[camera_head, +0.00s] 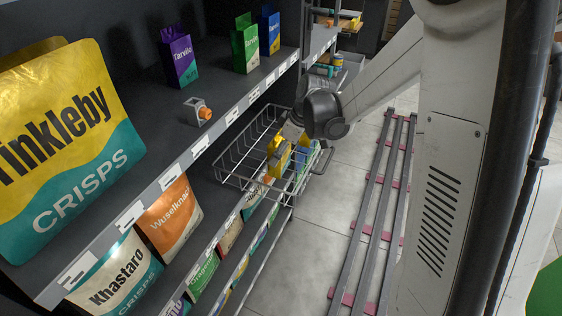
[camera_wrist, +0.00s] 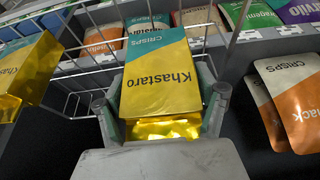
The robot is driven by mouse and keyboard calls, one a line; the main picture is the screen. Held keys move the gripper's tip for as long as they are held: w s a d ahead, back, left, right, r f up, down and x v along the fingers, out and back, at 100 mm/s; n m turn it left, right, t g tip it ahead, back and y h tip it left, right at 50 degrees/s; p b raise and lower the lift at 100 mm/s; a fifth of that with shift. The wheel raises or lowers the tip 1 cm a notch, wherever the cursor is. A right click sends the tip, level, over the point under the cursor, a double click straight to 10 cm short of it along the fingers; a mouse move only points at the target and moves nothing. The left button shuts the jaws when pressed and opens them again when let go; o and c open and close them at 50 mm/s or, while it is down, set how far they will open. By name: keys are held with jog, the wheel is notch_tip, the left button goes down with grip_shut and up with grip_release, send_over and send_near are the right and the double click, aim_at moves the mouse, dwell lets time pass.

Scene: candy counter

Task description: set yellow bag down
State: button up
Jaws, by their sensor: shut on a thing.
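My gripper (camera_wrist: 160,98) is shut on a yellow bag (camera_wrist: 160,75) with a teal band and the word Khastaro, one finger on each side. The bag is upside down in the wrist view, with its shiny gold end toward my gripper. In the head view, a yellow bag (camera_head: 278,158) shows below my wrist, within the outline of a wire basket (camera_head: 232,184). My fingers are hidden there. The basket's wires also show behind the held bag in the wrist view (camera_wrist: 92,57). I cannot tell whether the held bag touches the basket.
Another yellow bag (camera_wrist: 28,70) stands at the left of the wrist view, close to the held bag. Orange and cream bags (camera_wrist: 290,95) are at the right. Shelves hold a large Tinkleby bag (camera_head: 70,150) and an orange-tipped grey part (camera_head: 199,112).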

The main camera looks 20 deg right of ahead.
jog(key=shift+f+b, duration=0.3)
jog(key=shift+f, duration=1.7)
jog(key=o, duration=1.4)
jog(key=shift+s, duration=0.1)
jog(key=shift+r, duration=0.1)
jog(key=p+v, duration=0.2)
jog(key=v, duration=1)
jog(key=shift+s+a+r+m+t+h, duration=0.65)
jog(key=shift+s+r+m, duration=0.95)
jog(key=shift+s, duration=2.3)
jog(key=shift+s+a+r+m+t+h, duration=0.6)
jog(key=shift+s+r+m, duration=0.95)
jog(key=shift+s, duration=2.35)
jog(key=shift+s+a+r+m+t+h, duration=0.4)
jog(key=shift+s+r+m+t, duration=0.8)
jog(key=shift+s, duration=2.65)
jog(key=shift+d+r+m+g, duration=0.1)
jog(key=shift+m+g, duration=0.25)
jog(key=shift+m, duration=0.2)
